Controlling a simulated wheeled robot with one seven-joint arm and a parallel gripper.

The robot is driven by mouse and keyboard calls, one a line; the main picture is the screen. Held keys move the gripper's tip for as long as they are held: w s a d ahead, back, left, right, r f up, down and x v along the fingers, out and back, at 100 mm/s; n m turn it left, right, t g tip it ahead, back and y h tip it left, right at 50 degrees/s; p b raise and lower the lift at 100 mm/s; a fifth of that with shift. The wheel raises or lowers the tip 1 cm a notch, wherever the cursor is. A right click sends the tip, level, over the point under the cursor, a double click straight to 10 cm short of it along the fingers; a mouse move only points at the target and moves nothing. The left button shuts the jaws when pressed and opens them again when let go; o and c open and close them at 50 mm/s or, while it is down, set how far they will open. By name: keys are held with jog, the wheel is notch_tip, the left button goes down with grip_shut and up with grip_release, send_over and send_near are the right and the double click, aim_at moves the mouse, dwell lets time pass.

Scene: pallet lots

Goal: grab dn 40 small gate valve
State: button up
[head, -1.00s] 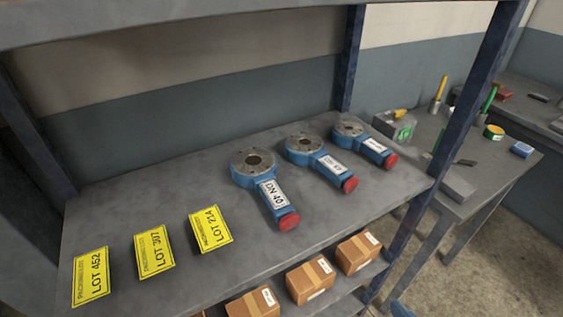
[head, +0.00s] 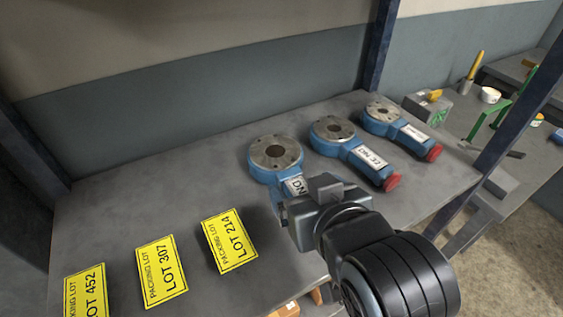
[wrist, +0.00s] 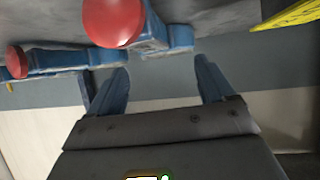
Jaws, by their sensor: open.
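The DN 40 gate valve (head: 272,172) is the leftmost of three blue valves on the shelf. It lies flat with its round grey flange toward the wall. Its label shows only in part; my gripper (head: 303,203) hides its front end in the head view. In the wrist view a near red cap (wrist: 112,20) and blue body, apparently this valve, lie just beyond the fingers. My gripper (wrist: 162,82) is open, with nothing between its two blue fingers. I cannot tell whether it touches the valve.
The DN 32 valve (head: 362,157) and a smaller valve (head: 400,128) lie close on the right. Yellow lot cards (head: 162,270) lie on the left. A blue post (head: 379,45) and a cluttered bench (head: 450,140) stand to the right.

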aim_at(291, 175)
jog(key=shift+p+x, duration=0.3)
jog(key=shift+x, duration=2.45)
jog(key=shift+d, duration=0.1)
jog(key=shift+c, duration=0.4)
grip_shut()
jog(key=shift+w+r, duration=0.1)
jog(key=shift+r, duration=0.15)
